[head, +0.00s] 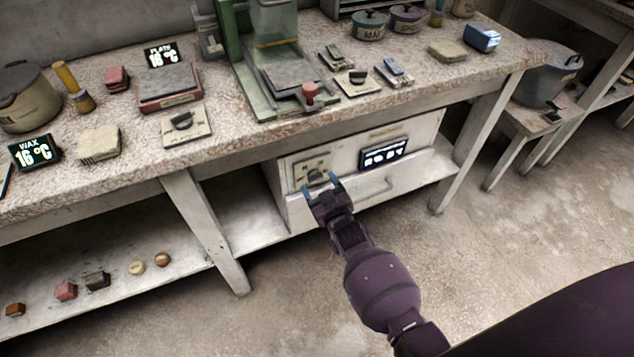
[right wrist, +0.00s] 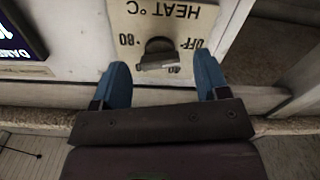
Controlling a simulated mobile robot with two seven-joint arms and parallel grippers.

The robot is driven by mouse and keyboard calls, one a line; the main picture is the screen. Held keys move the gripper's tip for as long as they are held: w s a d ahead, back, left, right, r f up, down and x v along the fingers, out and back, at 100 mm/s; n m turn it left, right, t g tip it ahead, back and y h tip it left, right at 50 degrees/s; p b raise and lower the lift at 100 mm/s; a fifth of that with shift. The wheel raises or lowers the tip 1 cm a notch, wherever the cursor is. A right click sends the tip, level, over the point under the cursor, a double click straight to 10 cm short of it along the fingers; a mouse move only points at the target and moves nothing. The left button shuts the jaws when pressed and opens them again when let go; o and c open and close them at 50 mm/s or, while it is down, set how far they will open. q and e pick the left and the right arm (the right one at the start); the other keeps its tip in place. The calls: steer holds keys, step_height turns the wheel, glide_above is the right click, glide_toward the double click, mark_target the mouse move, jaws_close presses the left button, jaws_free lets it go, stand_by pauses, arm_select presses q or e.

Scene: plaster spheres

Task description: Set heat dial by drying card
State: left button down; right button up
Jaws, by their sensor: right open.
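The heat dial (head: 316,177) is a dark knob on a pale plate on the front of a white cabinet under the bench. In the right wrist view the dial (right wrist: 158,55) appears upside down, with "HEAT °C", "OFF" and "80" on its plate (right wrist: 165,17). My right gripper (head: 321,185) is open, its blue fingertips at the dial. In the right wrist view the gripper (right wrist: 163,82) has one finger to each side of the knob, apart from it. A lit display (head: 383,153) is right of the dial; its text is too small to read. My left gripper is not in view.
The cabinet drawer (head: 350,200) has a handle below the dial. The bench top (head: 225,140) overhangs above. A bench leg (head: 205,230) stands left of the cabinet. The floor in front is clear.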

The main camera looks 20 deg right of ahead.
steer(key=shift+w, duration=0.45)
steer(key=c, duration=0.9)
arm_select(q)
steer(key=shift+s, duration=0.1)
